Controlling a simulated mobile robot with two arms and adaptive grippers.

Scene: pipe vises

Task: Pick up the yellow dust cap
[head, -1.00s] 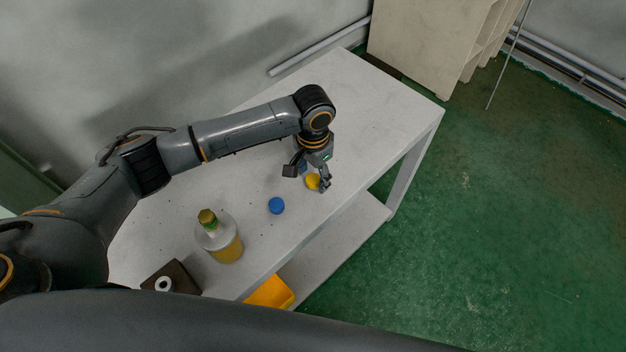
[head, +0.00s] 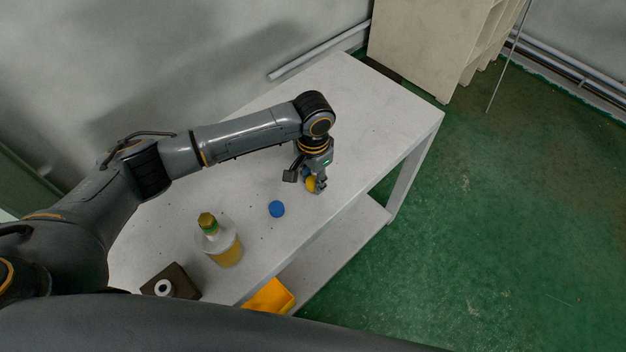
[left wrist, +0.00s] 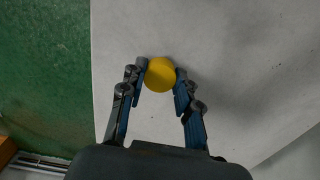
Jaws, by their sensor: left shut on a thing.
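The yellow dust cap (head: 311,184) is at the right part of the white table, near its front edge. In the left wrist view the round yellow cap (left wrist: 160,74) sits between the two fingertips. My left gripper (head: 315,185) points down at the table and is shut on the cap, with a finger on each side of it. The left gripper (left wrist: 160,82) also shows in the left wrist view. I cannot tell whether the cap touches the table. My right gripper is not in view.
A blue cap (head: 276,209) lies on the white table (head: 375,115) left of the gripper. A bottle with yellow liquid (head: 226,250) and a dark block with a white ring (head: 172,284) stand farther left. A yellow bin (head: 270,297) sits on the lower shelf. The table's far right is clear.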

